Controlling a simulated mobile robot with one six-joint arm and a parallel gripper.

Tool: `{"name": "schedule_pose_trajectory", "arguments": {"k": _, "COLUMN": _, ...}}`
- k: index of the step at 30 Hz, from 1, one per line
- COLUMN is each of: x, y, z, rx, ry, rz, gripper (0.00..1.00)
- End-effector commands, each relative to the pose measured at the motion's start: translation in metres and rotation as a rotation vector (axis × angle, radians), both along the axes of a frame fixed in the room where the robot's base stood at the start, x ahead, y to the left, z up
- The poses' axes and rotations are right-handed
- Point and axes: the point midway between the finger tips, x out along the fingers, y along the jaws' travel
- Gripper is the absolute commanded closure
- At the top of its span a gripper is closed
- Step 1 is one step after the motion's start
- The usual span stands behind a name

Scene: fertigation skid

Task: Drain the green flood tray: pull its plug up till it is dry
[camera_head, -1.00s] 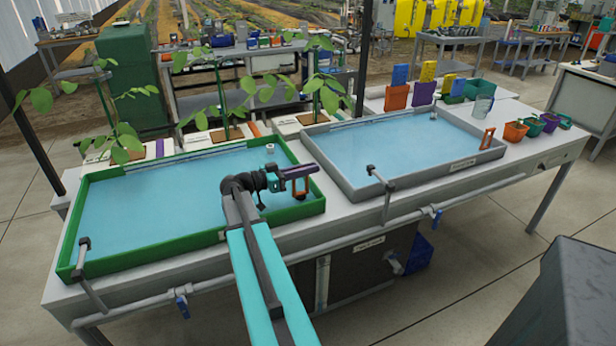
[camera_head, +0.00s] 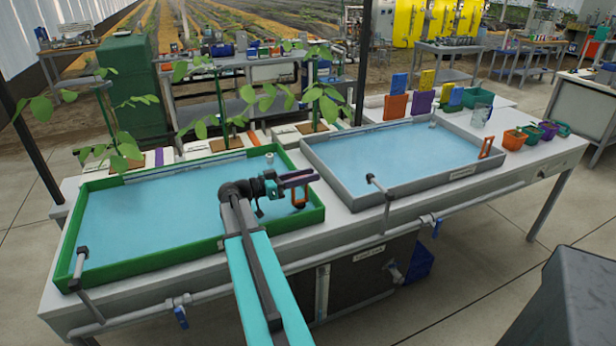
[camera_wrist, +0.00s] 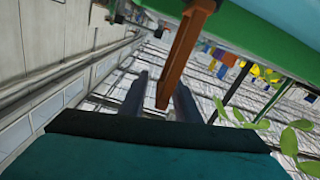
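The green flood tray (camera_head: 190,253) is on the left of the bench and holds a sheet of blue water. A small white upright cylinder (camera_head: 270,158) stands in its far right corner; I cannot tell for sure that it is the plug. An orange frame-like piece (camera_head: 300,197) is at the tray's right end, directly beneath my gripper (camera_head: 305,178) in the head view. In the wrist view, my gripper's two grey fingers (camera_wrist: 160,98) are apart, with an orange bar (camera_wrist: 182,52) between them. Contact cannot be told. The tray's green rim (camera_wrist: 262,36) runs close by.
A grey tray (camera_head: 410,180) with blue water stands to the right, with its own orange frame (camera_head: 486,147). Potted plants (camera_head: 228,140) line the back. Dark-tipped posts (camera_head: 378,190) rise at the front edge. Small coloured pots (camera_head: 515,138) sit at the far right.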

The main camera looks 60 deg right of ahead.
Motion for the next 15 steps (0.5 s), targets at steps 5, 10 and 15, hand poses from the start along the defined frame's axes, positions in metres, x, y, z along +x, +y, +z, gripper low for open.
{"name": "schedule_pose_trajectory", "arguments": {"k": 5, "x": 0.009, "y": 0.011, "z": -0.001, "rx": 0.000, "ry": 0.000, "rz": 0.003, "gripper": 0.71}}
{"name": "schedule_pose_trajectory", "arguments": {"k": 10, "x": 0.023, "y": 0.030, "z": -0.001, "rx": 0.000, "ry": 0.000, "rz": 0.005, "gripper": 0.71}}
{"name": "schedule_pose_trajectory", "arguments": {"k": 15, "x": 0.039, "y": 0.051, "z": -0.002, "rx": 0.001, "ry": 0.000, "rz": 0.004, "gripper": 0.71}}
